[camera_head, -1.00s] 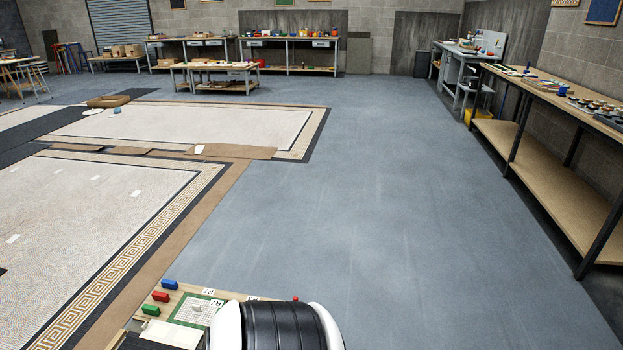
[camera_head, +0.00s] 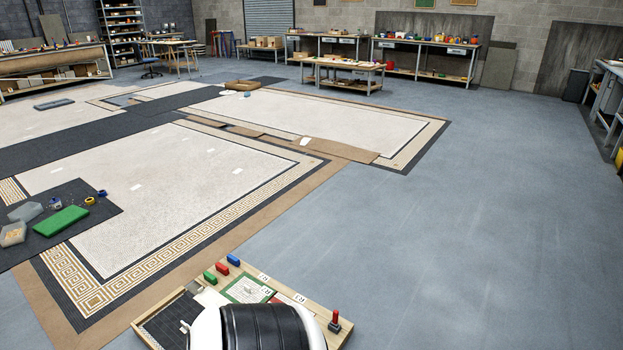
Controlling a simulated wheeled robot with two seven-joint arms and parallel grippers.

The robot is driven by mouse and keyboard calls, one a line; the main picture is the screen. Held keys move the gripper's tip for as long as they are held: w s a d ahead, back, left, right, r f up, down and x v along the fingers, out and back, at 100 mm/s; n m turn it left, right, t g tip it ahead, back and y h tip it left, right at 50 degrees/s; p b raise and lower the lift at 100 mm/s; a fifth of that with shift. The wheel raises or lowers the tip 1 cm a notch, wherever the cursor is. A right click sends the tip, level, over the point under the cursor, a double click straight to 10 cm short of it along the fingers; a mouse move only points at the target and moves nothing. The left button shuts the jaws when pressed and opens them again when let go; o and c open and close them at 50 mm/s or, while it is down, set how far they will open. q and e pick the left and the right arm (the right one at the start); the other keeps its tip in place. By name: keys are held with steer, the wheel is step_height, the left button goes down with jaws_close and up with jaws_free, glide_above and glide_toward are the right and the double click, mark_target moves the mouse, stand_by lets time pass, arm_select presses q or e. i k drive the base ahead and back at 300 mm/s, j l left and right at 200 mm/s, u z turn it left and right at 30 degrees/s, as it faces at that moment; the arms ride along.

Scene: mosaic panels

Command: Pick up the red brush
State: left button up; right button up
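A wooden tray (camera_head: 318,307) shows at the bottom of the head view. A small red block-like piece (camera_head: 222,268) lies on its back left edge, between a blue piece (camera_head: 233,259) and a green piece (camera_head: 210,277). An upright red handle on a dark base (camera_head: 335,319) stands at the tray's right end. I cannot tell which of the two red things is the brush. A white and black rounded part of my own body hides the tray's front middle. Neither of my grippers is in view.
Mosaic panels with brown borders (camera_head: 304,178) cover the floor at left and centre. A dark mat (camera_head: 108,213) with a green block (camera_head: 61,221) lies at left. Workbenches (camera_head: 345,66) stand along the back. The grey floor at right is clear.

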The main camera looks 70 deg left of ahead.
mark_target(335, 313)
steer(key=i+j+u, duration=0.2)
steer(key=u, duration=0.25)
steer(key=i+u, duration=0.85)
steer(key=i+l+u, duration=0.1)
steer(key=i+u, duration=0.15)
steer(key=u, duration=0.2)
